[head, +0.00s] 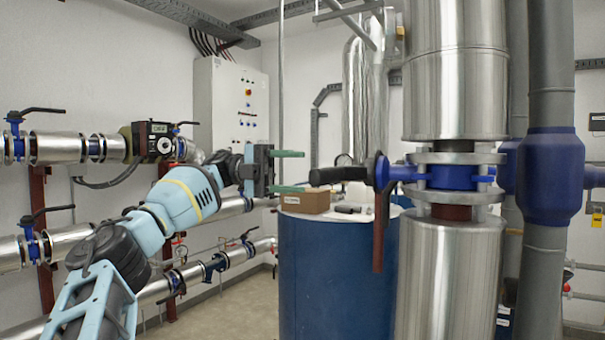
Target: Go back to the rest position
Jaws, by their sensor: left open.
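My left gripper (288,171) is in the middle of the head view. Its two green fingers are spread apart, one above the other, and point to the right. Nothing is between them. My light blue left arm comes in from the lower left. To the right of the fingertips is the black handle (338,174) of a blue valve (452,176) on a thick vertical metal pipe. The fingers look close to the handle's end, but I cannot tell the exact gap in depth. My right gripper is not in view.
A blue drum (335,275) stands below the handle, with a brown cardboard box (305,201) on top. Horizontal pipes with blue valves run along the left wall. A white control cabinet (231,105) hangs behind my gripper. Bare floor (238,318) shows left of the drum.

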